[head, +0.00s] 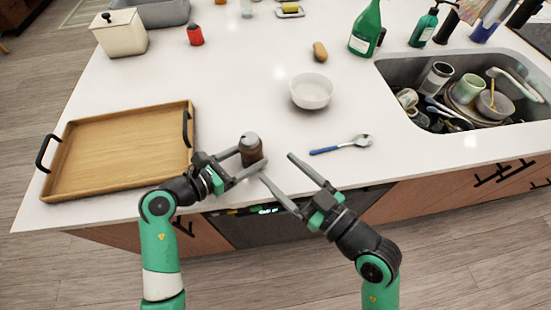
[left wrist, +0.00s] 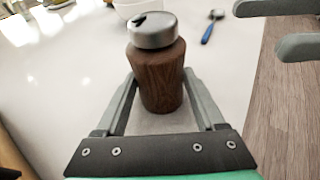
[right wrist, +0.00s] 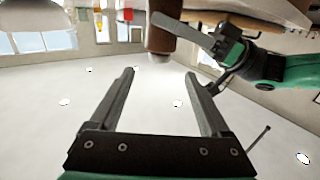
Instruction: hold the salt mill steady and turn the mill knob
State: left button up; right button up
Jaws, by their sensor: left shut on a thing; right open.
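The salt mill (head: 252,152) stands upright on the white counter near its front edge, with a dark wooden body and a silver-grey knob (left wrist: 152,30) on top. My left gripper (head: 251,161) is shut on the wooden body, with one finger on each side, as the left wrist view (left wrist: 160,98) shows. My right gripper (head: 278,167) is open and empty, just right of the mill and apart from it.
A wooden tray (head: 120,150) with black handles lies to the left. A white bowl (head: 311,92) stands behind the mill, and a blue-handled spoon (head: 340,146) lies to its right. The sink (head: 400,75) with dishes is farther right. The counter between mill and bowl is clear.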

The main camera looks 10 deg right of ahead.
aim_at(258, 141)
jog(key=w+n+g+y, duration=0.1)
jog(key=w+d+f+n+g+y, duration=0.1)
jog(key=w+d+n+g+y, duration=0.1)
jog(key=g, duration=0.1)
jog(key=shift+w+f, duration=0.3)
jog(key=shift+w, duration=0.1)
jog(key=w+a+n+y, duration=0.1)
jog(key=w+a, duration=0.1)
jog(key=w+a+r+g+y, duration=0.1)
jog(key=a, duration=0.2)
jog(key=w+a+r+n+g+y, duration=0.1)
jog(key=w+a, duration=0.1)
jog(key=a, duration=0.1)
jog(key=shift+w+r+n, duration=0.25)
jog(key=shift+w+n, duration=0.05)
jog(key=shift+d, duration=0.1)
jog(key=shift+c, duration=0.2)
grip_shut()
jog(key=shift+f, duration=0.1)
